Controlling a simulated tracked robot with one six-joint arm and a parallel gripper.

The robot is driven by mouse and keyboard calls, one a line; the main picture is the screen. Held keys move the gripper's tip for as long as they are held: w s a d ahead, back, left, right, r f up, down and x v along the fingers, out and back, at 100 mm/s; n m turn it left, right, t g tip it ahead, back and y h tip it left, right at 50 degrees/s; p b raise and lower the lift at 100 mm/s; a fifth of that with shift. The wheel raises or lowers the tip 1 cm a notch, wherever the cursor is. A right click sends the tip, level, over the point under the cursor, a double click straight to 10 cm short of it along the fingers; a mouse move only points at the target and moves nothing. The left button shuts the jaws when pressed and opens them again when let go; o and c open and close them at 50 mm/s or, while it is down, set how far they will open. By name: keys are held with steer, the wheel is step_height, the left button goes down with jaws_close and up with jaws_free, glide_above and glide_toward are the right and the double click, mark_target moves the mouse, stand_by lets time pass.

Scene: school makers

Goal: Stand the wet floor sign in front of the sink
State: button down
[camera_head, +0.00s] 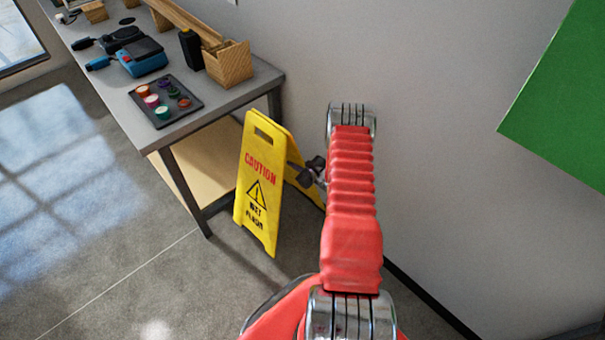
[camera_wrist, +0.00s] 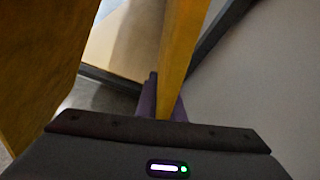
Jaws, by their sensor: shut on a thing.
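The yellow wet floor sign (camera_head: 262,213) stands upright beside the end of the workbench in the head view, its two panels spread apart. Its front panel reads "CAUTION" with a warning triangle. My gripper (camera_head: 316,170) is at its right side, shut on the rear panel. In the wrist view the rear panel (camera_wrist: 183,50) runs down between my gripper's fingers (camera_wrist: 160,100), and the front panel (camera_wrist: 40,65) fills the left. My arm hides part of the rear panel. I cannot tell whether the sign's feet touch the floor. No sink is in view.
The workbench (camera_head: 222,101) stands close to the sign's left, holding a paint tray (camera_head: 165,98), a wooden box (camera_head: 228,64) and tools. A wall (camera_head: 440,150) with a green board (camera_head: 565,95) lies to the right. The floor (camera_head: 120,240) at left is clear.

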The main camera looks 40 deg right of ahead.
step_height(320, 180, up, 12)
glide_above(272, 143)
steer(key=s+a, duration=0.3)
steer(key=s, duration=0.1)
steer(key=w+a+r+n+y, duration=0.1)
steer(key=w+a+r+y, duration=0.1)
steer(key=a+r, duration=0.7)
steer(key=s+a+r+n+y, duration=0.1)
steer(key=s+a+r, duration=0.1)
steer(key=a+r, duration=0.9)
steer(key=s+a+r+n+y, duration=0.1)
steer(key=s+a+r, duration=0.2)
steer(key=a+r, duration=0.9)
step_height(272, 143, up, 6)
steer(key=shift+a+n, duration=0.3)
steer(key=shift+a, duration=0.1)
